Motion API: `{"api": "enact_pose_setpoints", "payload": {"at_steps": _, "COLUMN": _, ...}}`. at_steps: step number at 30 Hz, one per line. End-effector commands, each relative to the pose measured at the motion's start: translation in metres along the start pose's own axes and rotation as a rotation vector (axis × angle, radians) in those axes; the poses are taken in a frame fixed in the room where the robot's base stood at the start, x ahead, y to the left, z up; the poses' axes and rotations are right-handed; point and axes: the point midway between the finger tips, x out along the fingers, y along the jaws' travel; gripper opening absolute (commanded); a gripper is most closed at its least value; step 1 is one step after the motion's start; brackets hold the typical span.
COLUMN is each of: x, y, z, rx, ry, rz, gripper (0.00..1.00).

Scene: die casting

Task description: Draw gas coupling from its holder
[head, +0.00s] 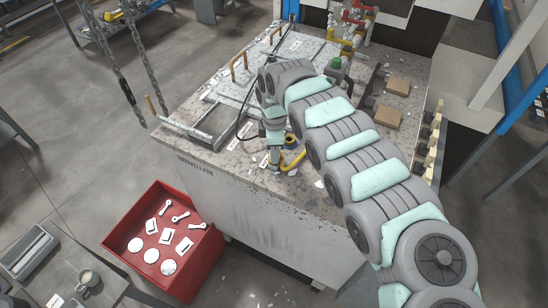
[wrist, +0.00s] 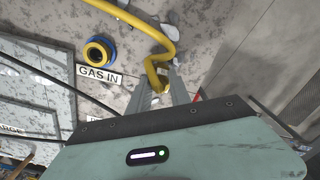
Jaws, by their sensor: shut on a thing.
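The gas coupling (wrist: 154,69) is the yellow end of a curved yellow hose (wrist: 150,28) in the wrist view. My gripper (wrist: 163,84) is shut on it, with the grey fingers either side. In the head view my gripper (head: 277,168) points down at the front of the speckled table top, next to the yellow hose (head: 294,162). The holder cannot be made out; my fingers and gripper body hide the area below the coupling. A blue and yellow ring-shaped port (wrist: 98,52) beside the GAS IN label (wrist: 100,76) is empty, to the left of my fingers.
The table top (head: 205,115) carries a metal frame and plate at left, brown blocks (head: 387,118) at right, and scattered flakes. Chains (head: 120,75) hang at the left. A red bin (head: 190,262) of metal parts stands on the floor in front.

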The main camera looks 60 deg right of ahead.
Motion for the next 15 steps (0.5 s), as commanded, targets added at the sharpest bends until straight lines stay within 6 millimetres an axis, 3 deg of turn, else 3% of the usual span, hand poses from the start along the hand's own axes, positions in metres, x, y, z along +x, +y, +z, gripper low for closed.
{"api": "enact_pose_setpoints", "payload": {"at_steps": 15, "x": -0.0082, "y": 0.0001, "z": -0.0001, "rx": 0.000, "ry": 0.000, "rz": 0.000, "gripper": 0.00}}
